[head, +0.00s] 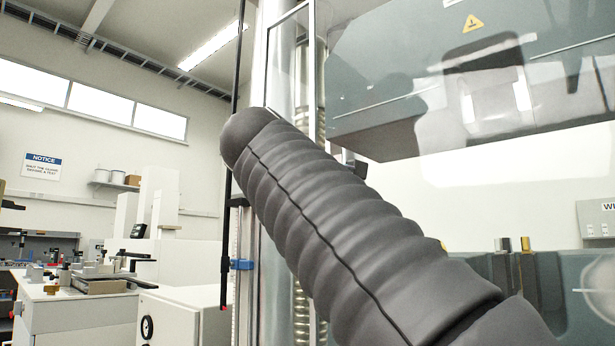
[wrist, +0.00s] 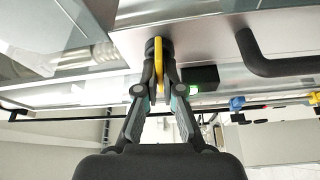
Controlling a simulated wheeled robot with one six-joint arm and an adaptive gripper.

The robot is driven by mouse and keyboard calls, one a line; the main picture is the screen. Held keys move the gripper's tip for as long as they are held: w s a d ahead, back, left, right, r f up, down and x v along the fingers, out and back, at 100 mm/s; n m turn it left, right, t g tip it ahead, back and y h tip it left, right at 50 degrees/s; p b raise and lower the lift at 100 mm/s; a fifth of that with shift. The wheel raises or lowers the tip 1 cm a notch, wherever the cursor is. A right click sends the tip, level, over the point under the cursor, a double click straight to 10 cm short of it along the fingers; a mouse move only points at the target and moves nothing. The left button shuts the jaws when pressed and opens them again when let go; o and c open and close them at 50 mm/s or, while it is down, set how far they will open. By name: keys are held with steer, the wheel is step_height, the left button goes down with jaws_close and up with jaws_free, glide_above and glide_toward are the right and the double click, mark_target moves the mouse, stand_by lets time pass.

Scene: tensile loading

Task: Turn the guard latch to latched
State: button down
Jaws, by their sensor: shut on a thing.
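The guard latch (wrist: 159,58) shows in the wrist view as a yellow lever beside a dark round pivot on the metal guard frame (wrist: 195,38). My gripper (wrist: 160,88) has one finger on each side of the lever and is shut on it. The fingers hide part of the lever, and I cannot tell whether it stands at latched. In the head view my own grey ribbed arm crosses the middle and hides the latch and my gripper. A clear guard panel with a metal edge (head: 288,62) stands behind the arm.
A black bar handle (wrist: 270,67) is right of the latch in the wrist view. A black block (wrist: 201,75) with a green light sits close to my right finger. In the head view a grey machine crosshead (head: 400,75) hangs at upper right; a workbench (head: 70,310) stands left.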

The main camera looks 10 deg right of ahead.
steer(key=shift+n+g, duration=0.3)
steer(key=shift+n, duration=0.4)
steer(key=c, duration=1.3)
jaws_free()
steer(key=shift+s+y, duration=0.1)
steer(key=shift+y, duration=0.2)
steer(key=v, duration=1.2)
steer(key=shift+f, duration=0.1)
steer(key=shift+a, duration=0.1)
